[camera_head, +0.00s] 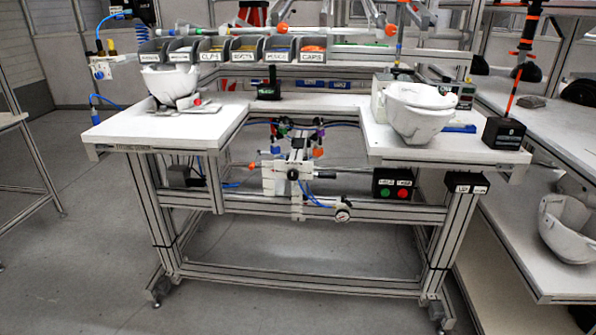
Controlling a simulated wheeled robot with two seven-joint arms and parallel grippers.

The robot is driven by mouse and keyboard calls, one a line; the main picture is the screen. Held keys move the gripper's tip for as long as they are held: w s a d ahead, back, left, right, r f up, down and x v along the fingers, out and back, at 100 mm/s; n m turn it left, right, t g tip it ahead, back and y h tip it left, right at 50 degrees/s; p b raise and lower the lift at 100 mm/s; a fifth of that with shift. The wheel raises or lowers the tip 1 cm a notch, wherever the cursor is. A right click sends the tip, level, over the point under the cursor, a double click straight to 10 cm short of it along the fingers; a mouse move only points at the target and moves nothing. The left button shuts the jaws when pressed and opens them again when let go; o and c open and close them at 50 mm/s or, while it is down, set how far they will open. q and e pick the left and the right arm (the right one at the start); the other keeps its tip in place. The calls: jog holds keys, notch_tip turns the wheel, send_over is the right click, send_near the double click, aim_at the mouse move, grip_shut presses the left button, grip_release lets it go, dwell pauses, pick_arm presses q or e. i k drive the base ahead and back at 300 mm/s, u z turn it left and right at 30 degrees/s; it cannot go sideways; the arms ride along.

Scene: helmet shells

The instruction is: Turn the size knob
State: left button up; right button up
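Neither of my grippers nor arms shows in the head view. A white helmet shell (172,82) sits on a grey holder at the left of the workbench. A small red round part (197,101) shows at the holder's right side; I cannot tell whether it is the size knob. Another white helmet shell (415,112) rests open side up on the right wing of the bench. A third shell (568,230) lies on the side table at the far right. No part is clearly recognisable as the size knob at this distance.
The white workbench (225,115) has a cut-out at its front middle. Labelled bins (245,50) line its back. A mechanism with a gauge (342,215) and a button box (393,185) sit below. A black box (504,132) stands at the right corner. The floor (80,260) in front is clear.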

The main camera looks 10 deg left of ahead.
aim_at(292, 174)
jog(key=k, duration=1.05)
jog(key=u, duration=1.35)
jog(key=i, duration=1.25)
jog(key=z, duration=0.55)
jog(key=i, duration=0.9)
jog(key=z, duration=0.85)
